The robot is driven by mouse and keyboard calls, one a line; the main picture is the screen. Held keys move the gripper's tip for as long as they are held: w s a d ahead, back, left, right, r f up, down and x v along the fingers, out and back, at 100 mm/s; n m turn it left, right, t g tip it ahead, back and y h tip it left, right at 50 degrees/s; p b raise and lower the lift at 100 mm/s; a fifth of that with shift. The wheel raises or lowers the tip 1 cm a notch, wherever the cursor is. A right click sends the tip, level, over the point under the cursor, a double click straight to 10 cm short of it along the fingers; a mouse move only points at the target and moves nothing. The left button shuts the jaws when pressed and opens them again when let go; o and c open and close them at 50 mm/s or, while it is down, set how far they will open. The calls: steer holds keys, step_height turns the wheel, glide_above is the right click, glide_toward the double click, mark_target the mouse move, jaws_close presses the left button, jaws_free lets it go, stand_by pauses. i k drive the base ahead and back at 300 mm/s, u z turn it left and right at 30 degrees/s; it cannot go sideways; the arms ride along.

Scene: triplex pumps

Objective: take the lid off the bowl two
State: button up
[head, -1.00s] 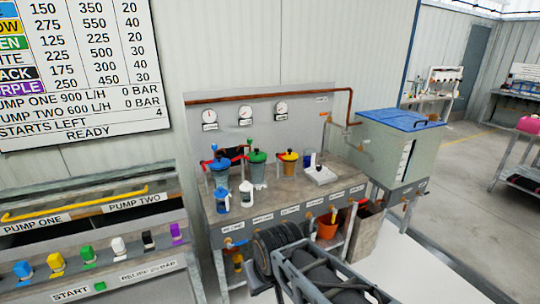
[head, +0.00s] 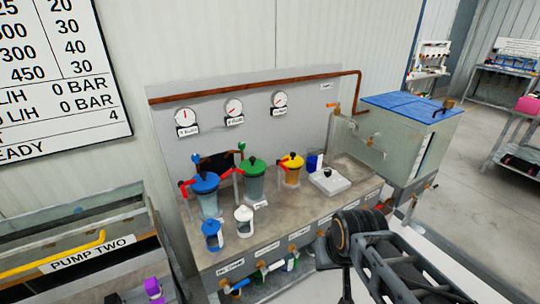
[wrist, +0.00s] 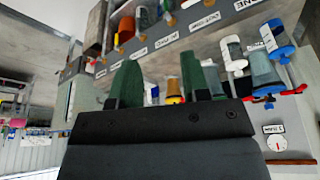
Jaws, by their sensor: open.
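Three clear bowls with coloured lids stand in a row on the bench: blue-lidded (head: 206,191), green-lidded (head: 253,180) and yellow-lidded (head: 291,168). All three lids are on. I cannot read which label marks bowl two. My gripper (wrist: 162,80) is open and empty in the wrist view, its green fingers apart; it is not clear in the head view. The wrist view is upside down; the blue-lidded bowl (wrist: 265,68) is right of the fingers, and the yellow lid (wrist: 173,99) shows between them. The right finger partly hides things behind it.
A blue-topped bottle (head: 212,236) and a white bottle (head: 244,222) stand in front of the bowls. A white tray (head: 329,182) and a blue cup (head: 313,163) are to their right. Gauges and a copper pipe (head: 250,87) are behind. A blue-lidded tank (head: 412,108) stands at the right.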

mark_target(252, 165)
steer(key=u, duration=0.3)
steer(key=i, duration=0.95)
steer(key=u, duration=0.55)
